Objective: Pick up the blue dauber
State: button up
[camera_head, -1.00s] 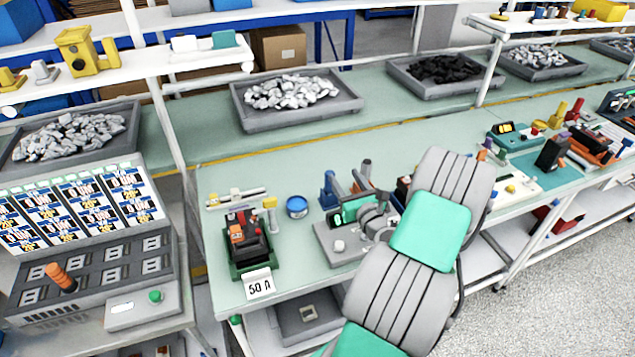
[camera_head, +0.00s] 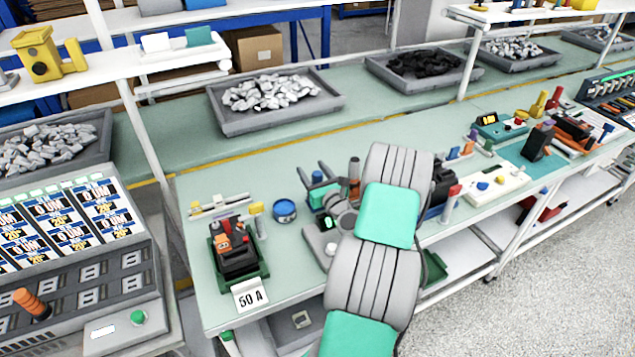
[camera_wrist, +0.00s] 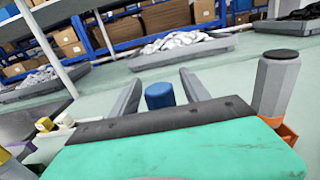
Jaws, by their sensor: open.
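The blue dauber (camera_head: 317,177) stands upright on the green bench in the head view, partly hidden by my gripper and arm. In the wrist view its blue cylindrical top (camera_wrist: 160,95) shows between my two grey fingers, with its lower part hidden behind the gripper body. My gripper (camera_head: 315,168) is open, with a finger on either side of the dauber. A gap shows on both sides in the wrist view (camera_wrist: 161,78), so the fingers do not appear to touch it.
A round blue tin (camera_head: 285,210) sits just left of the dauber. A breaker in a green holder (camera_head: 238,252) with a "50 A" card is further left. A grey post (camera_wrist: 276,82) stands close right of my gripper. Bench behind is clear up to the grey tray (camera_head: 275,122).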

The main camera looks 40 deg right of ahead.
jog(key=shift+s, duration=0.1)
grip_shut()
dwell(0.4)
